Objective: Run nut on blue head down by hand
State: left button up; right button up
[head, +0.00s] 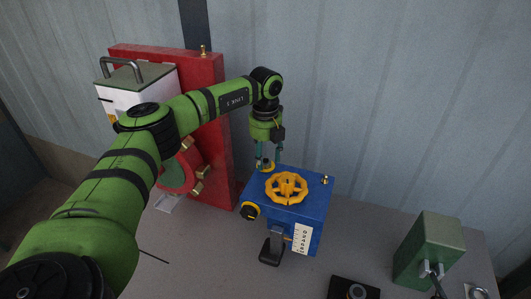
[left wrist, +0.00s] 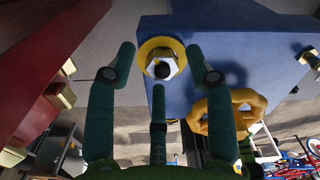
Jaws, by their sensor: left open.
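The blue head (head: 318,205) is a blue block on the grey bench, with a yellow handwheel (head: 287,188) on top. At its far left corner sits a yellow ring (head: 262,167). In the left wrist view a pale hex nut (left wrist: 168,62) with a dark centre sits inside that ring. My left gripper (head: 267,158) points down over this corner. In the left wrist view its green fingers are open, spread to either side of the nut, with another finger below it. I cannot tell whether any finger touches the nut. My right gripper is not in view.
A red panel (head: 219,150) with brass fittings and a white box (head: 131,98) stand left of the blue head. A green box (head: 432,247) stands at the right, a black block (head: 340,285) in front. A corrugated wall closes the back. Bench between the blue head and green box is clear.

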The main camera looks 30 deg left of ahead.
pick_arm(q)
jog(key=shift+f, duration=0.45)
grip_shut()
jog(key=shift+r, duration=0.1)
jog(key=m, duration=0.2)
jog(key=m+b, duration=0.1)
jog(key=m, duration=0.1)
jog(key=shift+w+r, duration=0.1)
jog(key=shift+r, duration=0.1)
